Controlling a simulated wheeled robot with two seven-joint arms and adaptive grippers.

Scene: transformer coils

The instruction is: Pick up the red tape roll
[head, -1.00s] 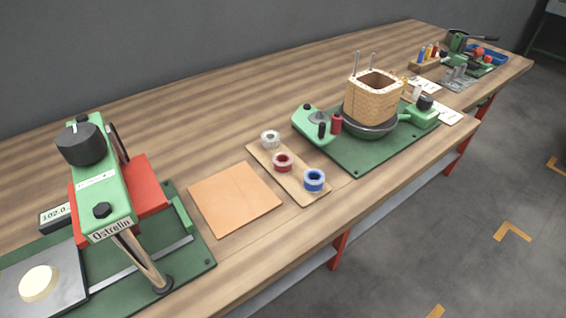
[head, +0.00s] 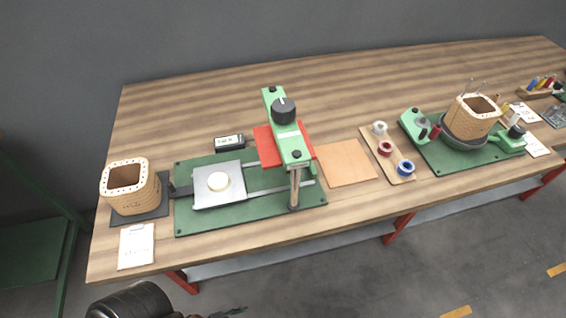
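The red tape roll (head: 385,148) sits on a narrow wooden board (head: 394,172), between a white roll (head: 380,128) at the back and a blue roll (head: 405,168) at the front. No gripper is near it. My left arm shows at the bottom edge, in front of the table, with a dark part of what looks like my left gripper (head: 232,312) at the frame edge. It is too cut off to tell open from shut. My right gripper is not in view.
Left of the rolls lies an orange-tan sheet (head: 345,163), then a green press with a tall head (head: 285,140). Right of them a green base (head: 440,165) carries a winding device with a wooden coil form (head: 470,115). Another coil form (head: 130,188) stands far left.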

